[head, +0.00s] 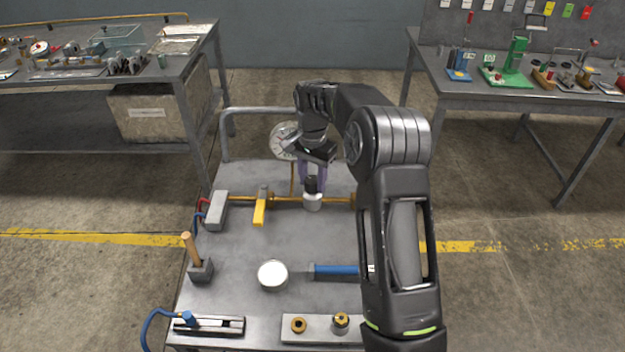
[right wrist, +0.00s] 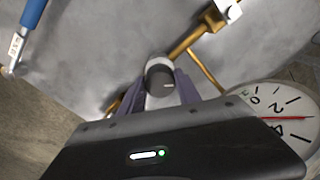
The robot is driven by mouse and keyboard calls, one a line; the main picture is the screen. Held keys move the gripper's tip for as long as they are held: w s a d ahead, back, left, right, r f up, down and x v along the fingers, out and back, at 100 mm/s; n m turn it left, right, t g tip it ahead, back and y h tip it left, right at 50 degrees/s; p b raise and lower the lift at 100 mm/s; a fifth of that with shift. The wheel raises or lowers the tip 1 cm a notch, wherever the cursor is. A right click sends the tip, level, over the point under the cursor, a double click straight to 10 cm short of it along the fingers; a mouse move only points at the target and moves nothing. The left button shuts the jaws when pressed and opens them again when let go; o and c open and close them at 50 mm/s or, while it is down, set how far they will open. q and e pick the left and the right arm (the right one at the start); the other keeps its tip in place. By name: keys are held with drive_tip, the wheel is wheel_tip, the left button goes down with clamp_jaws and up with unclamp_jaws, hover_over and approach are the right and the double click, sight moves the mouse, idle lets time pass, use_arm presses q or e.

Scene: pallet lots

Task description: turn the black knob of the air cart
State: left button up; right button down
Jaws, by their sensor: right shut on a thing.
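The black knob (head: 311,184) sits on top of a white round body (head: 312,201) on the brass pipe of the air cart (head: 235,272). My right gripper (head: 312,182) reaches down over it from above, with one purple finger on each side. In the right wrist view the knob (right wrist: 160,79) shows as a dark cap with a light mark, between the two fingers (right wrist: 163,88), which are shut on it. A pressure gauge (head: 285,140) with a white dial and red needle stands behind; it also shows in the right wrist view (right wrist: 270,117). My left gripper is not in view.
A yellow valve lever (head: 260,211) stands left of the knob. A grey box (head: 216,210), a wooden-handled tool (head: 191,249), a white round lid (head: 272,274) and a blue-handled tool (head: 337,271) are on the cart top. Loaded benches stand behind at left and right.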

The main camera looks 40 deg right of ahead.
sight(312, 179)
drive_tip(key=m, duration=0.4)
drive_tip(key=shift+m, duration=0.3)
drive_tip(key=shift+m+p, duration=0.35)
drive_tip(key=shift+m, duration=1.35)
drive_tip(key=c, duration=0.9)
unclamp_jaws()
drive_tip(key=shift+o, duration=0.2)
drive_tip(key=shift+r, duration=0.1)
wheel_tip(312, 179, up, 8)
drive_tip(key=shift+f+b, duration=0.2)
drive_tip(key=shift+b, duration=0.25)
drive_tip(key=shift+f, duration=0.1)
